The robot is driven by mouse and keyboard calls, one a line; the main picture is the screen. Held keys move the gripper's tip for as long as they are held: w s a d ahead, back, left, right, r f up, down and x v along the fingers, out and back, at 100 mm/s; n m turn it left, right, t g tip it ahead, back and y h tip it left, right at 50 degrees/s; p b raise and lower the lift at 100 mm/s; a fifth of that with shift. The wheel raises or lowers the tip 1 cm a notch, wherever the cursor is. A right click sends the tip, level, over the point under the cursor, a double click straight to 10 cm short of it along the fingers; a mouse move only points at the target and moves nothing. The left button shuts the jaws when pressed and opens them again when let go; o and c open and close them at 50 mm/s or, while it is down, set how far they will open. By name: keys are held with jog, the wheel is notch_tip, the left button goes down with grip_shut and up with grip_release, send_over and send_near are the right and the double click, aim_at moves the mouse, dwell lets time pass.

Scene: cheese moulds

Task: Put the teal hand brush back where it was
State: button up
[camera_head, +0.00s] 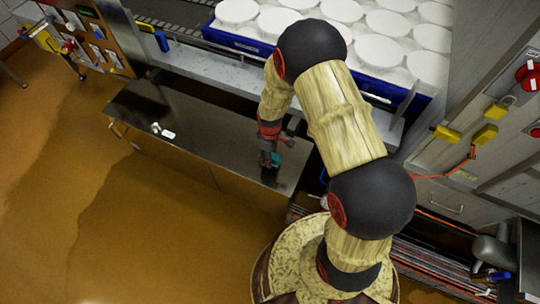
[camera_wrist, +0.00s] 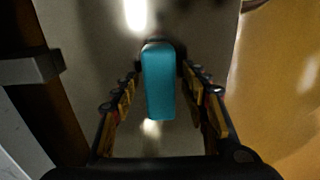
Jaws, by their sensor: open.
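The teal hand brush (camera_wrist: 159,82) lies on the dark, shiny worktop (camera_wrist: 85,22) in the wrist view, its long side running away from my gripper. My gripper (camera_wrist: 162,78) is open, with one finger on each side of the brush. Whether either finger touches it I cannot tell. In the head view my gripper (camera_head: 270,160) is low over the right end of the worktop (camera_head: 190,125). A small bit of the teal brush (camera_head: 276,159) shows beside the fingers there; the rest is hidden.
A small white item (camera_head: 168,134) lies on the worktop further left. Behind stands a blue tray (camera_head: 237,42) of white round moulds. A tool board (camera_head: 100,40) is at the upper left. Yellow padlocked fittings (camera_head: 485,135) are on the right. The orange floor in front is open.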

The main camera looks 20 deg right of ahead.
jog(key=s+r+m+t+p, duration=0.1)
jog(key=s+r+m+p, duration=0.1)
jog(key=r, duration=1.7)
jog(key=s+r+m+t+p, duration=0.2)
jog(key=s+r, duration=0.1)
jog(key=r, duration=1.5)
jog(key=s+r+m+t, duration=0.2)
jog(key=s+r+m, duration=0.3)
jog(key=s+r, duration=0.7)
jog(key=shift+s+t, duration=0.3)
jog(key=shift+s, duration=0.95)
jog(key=shift+r, duration=0.15)
jog(key=shift+c, duration=0.2)
